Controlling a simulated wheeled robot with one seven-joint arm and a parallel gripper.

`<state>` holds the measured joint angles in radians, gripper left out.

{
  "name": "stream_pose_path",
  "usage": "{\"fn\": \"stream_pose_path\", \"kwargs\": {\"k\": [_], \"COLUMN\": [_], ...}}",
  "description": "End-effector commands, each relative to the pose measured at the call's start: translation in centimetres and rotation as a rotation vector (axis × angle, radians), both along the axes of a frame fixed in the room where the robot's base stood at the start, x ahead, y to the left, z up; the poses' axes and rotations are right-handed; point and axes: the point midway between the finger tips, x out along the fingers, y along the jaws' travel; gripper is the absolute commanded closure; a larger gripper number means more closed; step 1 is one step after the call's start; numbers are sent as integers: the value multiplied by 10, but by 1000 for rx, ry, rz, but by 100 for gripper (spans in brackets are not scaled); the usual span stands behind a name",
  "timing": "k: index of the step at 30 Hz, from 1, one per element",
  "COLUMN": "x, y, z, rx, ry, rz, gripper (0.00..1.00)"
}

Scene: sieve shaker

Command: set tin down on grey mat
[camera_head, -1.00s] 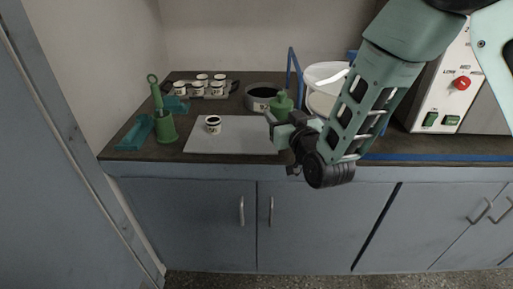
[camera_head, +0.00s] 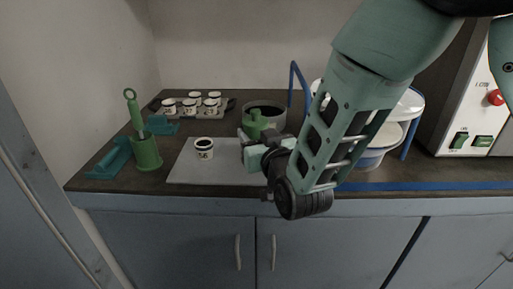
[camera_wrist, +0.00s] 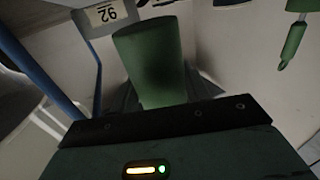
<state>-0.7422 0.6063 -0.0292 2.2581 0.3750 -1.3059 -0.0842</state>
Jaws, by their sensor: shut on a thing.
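A small white tin (camera_head: 204,153) with a dark rim, dark contents and a number label stands upright on the left half of the grey mat (camera_head: 190,174). My gripper (camera_head: 257,145) is over the right part of the mat, to the right of the tin and apart from it. It is shut on a green cylindrical thing (camera_head: 256,122), which also fills the middle of the wrist view (camera_wrist: 150,60). My arm hides the right end of the mat. The lower end of the held thing is hard to make out in the head view.
Several similar white tins (camera_head: 190,107) stand in a rack behind. A round grey pan (camera_head: 275,108) is just behind my gripper. A green holder with a handled tool (camera_head: 146,152) and a teal scoop (camera_head: 110,160) lie left. A blue frame (camera_head: 293,80) and white bowls (camera_head: 395,130) stand right.

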Motion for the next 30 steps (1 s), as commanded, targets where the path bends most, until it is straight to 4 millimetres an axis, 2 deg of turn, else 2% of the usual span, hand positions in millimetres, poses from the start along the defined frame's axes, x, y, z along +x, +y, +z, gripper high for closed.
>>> {"fn": "stream_pose_path", "kwargs": {"k": [6,17,18,19,20,30], "x": [0,0,0,0,0,0], "y": [0,0,0,0,0,0], "z": [-30,-34,-33,-33,-33,-29], "rx": [-1,0,0,0,0,-1], "ry": [1,-1,0,0,0,0], "rz": [0,0,0,0,0,0], "gripper": [76,76,42,34,32,32]}}
